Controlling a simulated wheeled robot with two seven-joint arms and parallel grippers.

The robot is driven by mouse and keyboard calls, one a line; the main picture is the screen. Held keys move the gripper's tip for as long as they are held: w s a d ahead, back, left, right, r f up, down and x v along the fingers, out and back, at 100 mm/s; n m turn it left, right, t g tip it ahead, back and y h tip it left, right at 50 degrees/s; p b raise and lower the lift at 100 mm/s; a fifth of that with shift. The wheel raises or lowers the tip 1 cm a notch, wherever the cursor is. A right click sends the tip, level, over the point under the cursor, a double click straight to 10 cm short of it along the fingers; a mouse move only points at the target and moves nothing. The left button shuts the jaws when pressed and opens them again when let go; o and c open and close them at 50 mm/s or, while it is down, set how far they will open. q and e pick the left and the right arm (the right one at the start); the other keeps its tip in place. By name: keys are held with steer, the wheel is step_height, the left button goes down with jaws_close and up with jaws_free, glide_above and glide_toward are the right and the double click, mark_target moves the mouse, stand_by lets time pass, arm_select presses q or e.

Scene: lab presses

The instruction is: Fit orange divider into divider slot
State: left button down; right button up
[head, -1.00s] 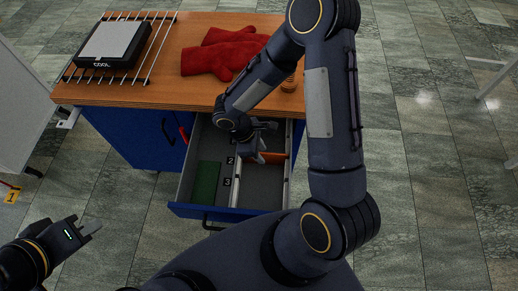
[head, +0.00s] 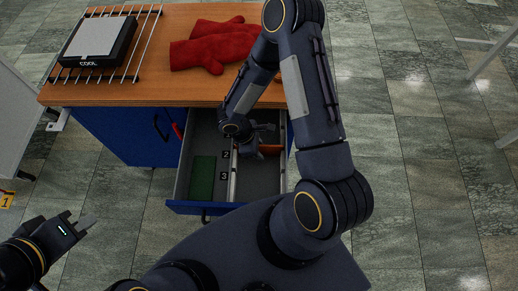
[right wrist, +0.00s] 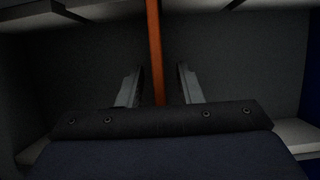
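The orange divider (head: 271,149) stands across the right part of the open drawer (head: 279,188), near its back. In the right wrist view the divider (right wrist: 155,50) is a thin upright orange strip between my fingers, with a gap on each side. My right gripper (head: 258,139) is inside the drawer over the divider, its open fingers also showing in the wrist view (right wrist: 158,88). The pale slotted rail (head: 233,178) runs front to back beside number labels. Whether the divider's ends sit in a slot is hidden. My left gripper (head: 79,222) is empty, fingers apart, outside the drawer.
A green piece (head: 202,178) lies in the drawer's left part. The wooden worktop (head: 150,93) above holds red gloves (head: 213,45) and a black device (head: 97,42) on a wire rack. Open floor lies right of the cabinet.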

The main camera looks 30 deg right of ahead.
jaws_close()
steer(key=shift+r, duration=0.1)
